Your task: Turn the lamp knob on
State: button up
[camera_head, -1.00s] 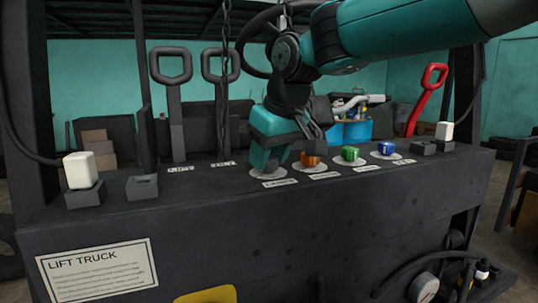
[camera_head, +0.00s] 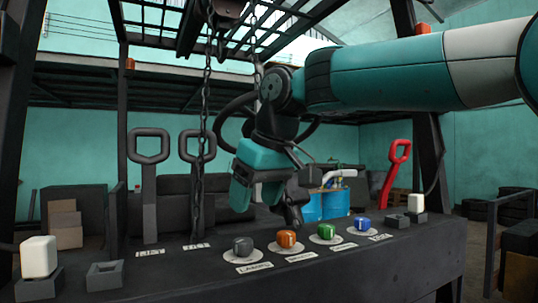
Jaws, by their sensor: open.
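The lamp knob (camera_head: 243,246) is dark grey and sits on a pale round plate on the black console, with a label reading "LAMPS" in front of it. It is the leftmost of a row of knobs and shows uncovered. I cannot tell which way it is turned. My gripper (camera_head: 267,208) hangs above and behind the lamp and orange knobs in the picture, fingers pointing down. It is open and empty, apart from the knobs.
Orange (camera_head: 287,239), green (camera_head: 326,232) and blue (camera_head: 364,225) knobs continue the row rightward. Two grey levers (camera_head: 150,185) stand behind at the left. A chain (camera_head: 203,130) hangs left of my gripper. A white block (camera_head: 38,257) sits at the console's left end.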

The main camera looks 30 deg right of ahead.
jog(key=p+v, duration=0.3)
jog(key=v, duration=0.6)
jog(key=s+a+f+n+g+y, duration=0.1)
jog(key=s+a+f+g, duration=0.1)
jog(key=s+f, duration=0.7)
jog(key=s+a+f+n+g+y, duration=0.1)
jog(key=s+a+f, duration=0.4)
jog(key=f, duration=1.2)
jog(key=s+n+g, duration=0.1)
jog(key=s, duration=0.3)
jog(key=shift+y, duration=0.3)
jog(key=shift+s, duration=0.1)
